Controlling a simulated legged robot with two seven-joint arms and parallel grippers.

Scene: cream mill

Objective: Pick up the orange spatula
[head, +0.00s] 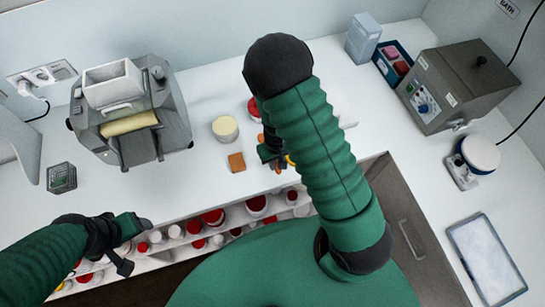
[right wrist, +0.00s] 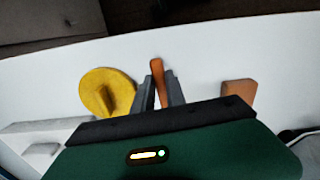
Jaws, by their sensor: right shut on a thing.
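The orange spatula (right wrist: 158,80) shows in the right wrist view as a narrow orange handle between the two dark fingers. My right gripper (right wrist: 160,92) is shut on it, with the handle's end sticking out beyond the fingertips. In the head view the right gripper (head: 271,154) is low over the white counter, partly hidden by my right arm. Only small orange bits of the spatula show there, and its far part is hidden. My left gripper (head: 138,245) is open and empty in front of the counter's shelf at the lower left.
An orange-brown block (head: 237,162) lies left of the right gripper, and a yellow round piece (right wrist: 105,92) lies on its other side. A cream-topped jar (head: 225,128) and a roller mill (head: 130,110) stand behind. Several red-lidded jars (head: 213,218) fill the shelf below.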

